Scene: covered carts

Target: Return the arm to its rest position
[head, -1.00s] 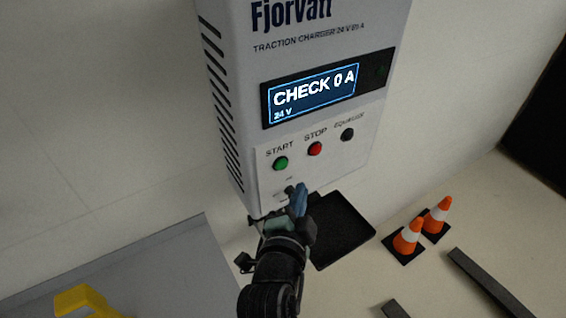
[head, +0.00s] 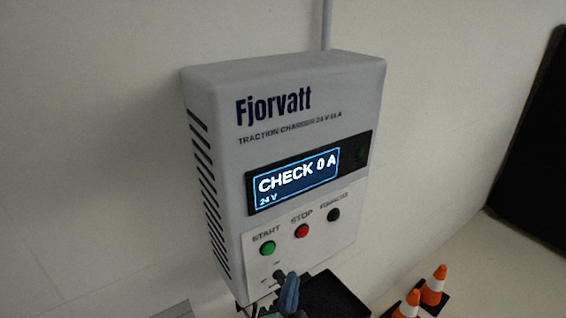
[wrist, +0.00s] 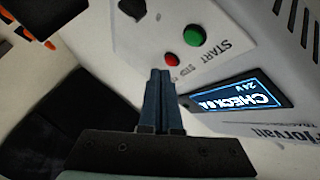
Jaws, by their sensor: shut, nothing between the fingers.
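My gripper (wrist: 160,75) is shut and empty; its two blue fingers lie together in the middle of the wrist view. In the head view my gripper (head: 289,290) shows only at the bottom edge, in front of the lower part of the wall charger (head: 285,110). Most of my arm is out of the head view. In the wrist view the charger (wrist: 222,58) appears turned over, with its buttons and display beyond the fingers. I cannot tell whether the fingertips touch the panel.
The charger display (head: 297,177) reads "CHECK 0 A, 24 V". Green start (head: 267,248), red stop (head: 302,231) and black (head: 334,215) buttons sit below. A black tray (head: 338,298) is under the charger. Two orange cones (head: 433,286) stand at the lower right.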

